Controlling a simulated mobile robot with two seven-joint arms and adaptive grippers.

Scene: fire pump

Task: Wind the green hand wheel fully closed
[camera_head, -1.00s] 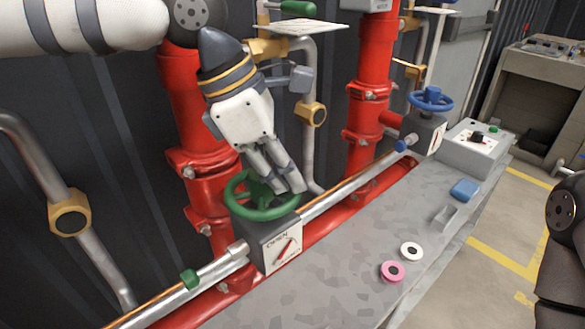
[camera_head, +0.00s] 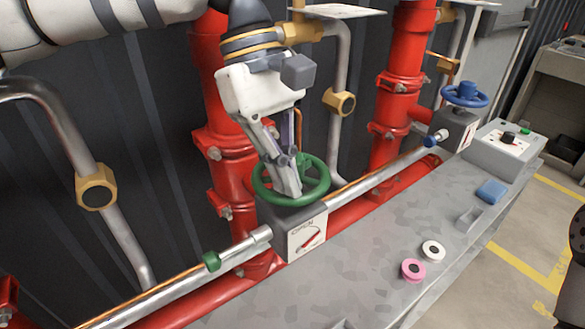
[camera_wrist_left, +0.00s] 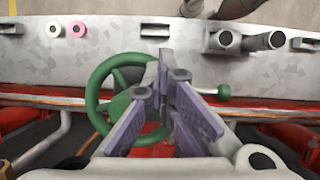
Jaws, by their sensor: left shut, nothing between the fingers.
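The green hand wheel (camera_head: 318,186) sits on top of a dark grey box whose white plate (camera_head: 307,236) reads OPEN at its upper part and bears a slanted red pointer. My left gripper (camera_head: 288,188) points down at the wheel, its fingers shut with nothing between them. The fingertips are inside or just over the rim, hiding part of the hub and spokes. In the left wrist view the fingers (camera_wrist_left: 163,88) overlap the right part of the green wheel (camera_wrist_left: 95,88). Whether they touch it cannot be told. My right gripper is not in view.
A blue hand wheel (camera_head: 465,95) stands further right along the silver pipe (camera_head: 375,174). Red pipes (camera_head: 222,135) rise close behind the green wheel. The grey bench (camera_head: 350,285) in front holds pink and white rings (camera_head: 413,270) and a blue block (camera_head: 491,191).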

